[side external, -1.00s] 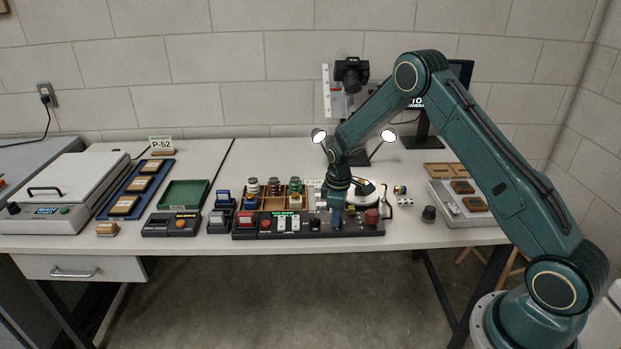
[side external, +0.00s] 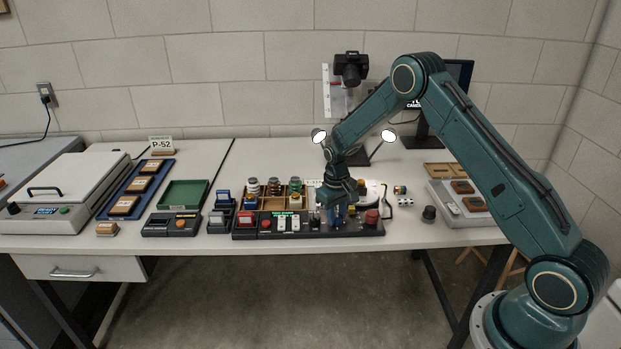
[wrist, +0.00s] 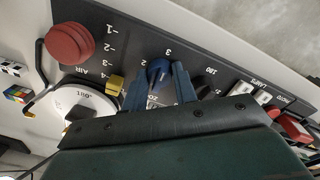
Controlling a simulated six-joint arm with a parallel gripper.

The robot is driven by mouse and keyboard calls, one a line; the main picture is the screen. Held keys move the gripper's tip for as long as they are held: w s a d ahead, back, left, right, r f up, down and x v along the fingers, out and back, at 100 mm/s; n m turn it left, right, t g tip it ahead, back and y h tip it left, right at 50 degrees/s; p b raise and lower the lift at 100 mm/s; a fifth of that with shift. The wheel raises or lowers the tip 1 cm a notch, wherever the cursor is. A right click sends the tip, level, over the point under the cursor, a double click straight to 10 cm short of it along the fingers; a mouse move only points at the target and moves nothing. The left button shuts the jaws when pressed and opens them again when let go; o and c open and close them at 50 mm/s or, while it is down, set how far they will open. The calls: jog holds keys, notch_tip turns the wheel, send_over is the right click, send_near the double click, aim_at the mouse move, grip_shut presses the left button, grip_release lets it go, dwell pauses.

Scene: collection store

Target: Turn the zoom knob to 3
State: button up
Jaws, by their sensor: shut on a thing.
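The zoom knob (wrist: 159,72) is a blue knob on the dark control panel (wrist: 120,45). In the wrist view my gripper (wrist: 158,80) has one blue finger on each side of the knob and is shut on it. A white 3 is printed just above the knob, and part of the ZOOM label shows below it. The knob's pointer is hard to make out, so I cannot tell its exact setting. In the side view my gripper (side external: 338,213) is down at the right half of the panel, and its fingers hide the knob.
A red knob (wrist: 70,43) and a yellow knob (wrist: 115,85) stand to one side of the zoom knob in the wrist view. White lamp switches (wrist: 242,89) lie on the other side. A white turntable (wrist: 85,100) is behind the panel. A camera (side external: 351,68) stands on a column behind.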

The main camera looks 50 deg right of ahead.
dwell(0.4)
jog(key=o, duration=1)
jog(key=shift+r, duration=0.15)
jog(key=r, duration=1.3)
jog(key=shift+w+a+r, duration=0.1)
jog(key=shift+a+r, duration=0.2)
jog(key=shift+a, duration=0.1)
jog(key=shift+r, duration=0.1)
